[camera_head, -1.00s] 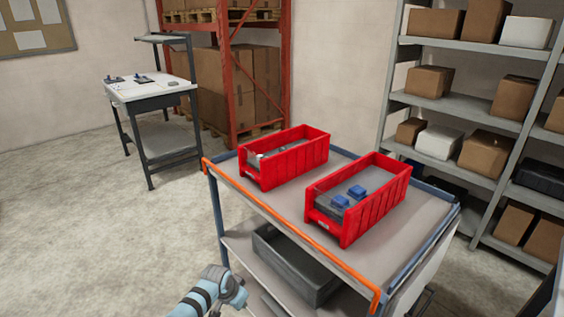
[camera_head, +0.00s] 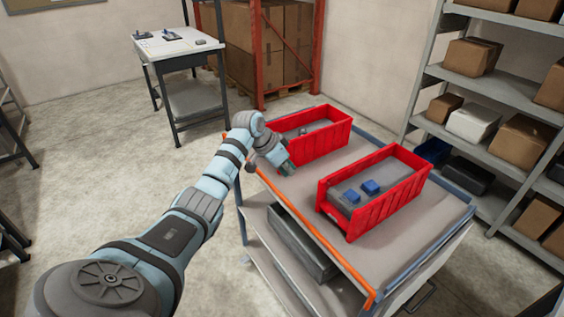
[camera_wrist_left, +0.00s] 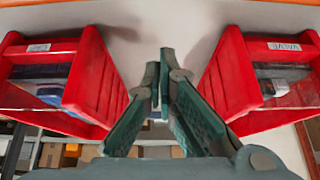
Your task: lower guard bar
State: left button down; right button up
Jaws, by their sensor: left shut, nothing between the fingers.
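The orange guard bar (camera_head: 312,231) runs along the near edge of the cart top, level with the tabletop. Its far left end is partly hidden by my left arm. An orange strip (camera_wrist_left: 290,3) also shows along the top edge of the left wrist view. My left gripper (camera_head: 288,168) is over the near edge of the cart, in front of the left red bin, apart from the bar as far as I can see. In the left wrist view the gripper (camera_wrist_left: 164,62) points between the two bins, fingers together and empty. My right gripper is not in view.
The left red bin (camera_head: 335,145) holds small grey parts; the right red bin (camera_head: 385,207) holds blue parts. A grey bin (camera_head: 300,245) sits on the cart's lower shelf. Shelving (camera_head: 490,88) stands behind right, a workbench (camera_head: 180,50) behind left. Floor left of the cart is clear.

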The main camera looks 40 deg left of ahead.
pick_arm(q)
jog(key=x, duration=0.3)
jog(key=shift+f, duration=0.35)
jog(key=shift+s+a+f+p, duration=0.2)
jog(key=shift+s+a+p, duration=0.15)
jog(key=shift+s, duration=0.25)
jog(key=shift+s+a+f+p, duration=0.2)
jog(key=shift+s+p, duration=0.1)
jog(key=shift+s, duration=0.35)
jog(key=shift+s+r, duration=0.1)
jog(key=shift+s, duration=0.35)
jog(key=shift+w+d, duration=0.1)
jog(key=shift+w, duration=0.1)
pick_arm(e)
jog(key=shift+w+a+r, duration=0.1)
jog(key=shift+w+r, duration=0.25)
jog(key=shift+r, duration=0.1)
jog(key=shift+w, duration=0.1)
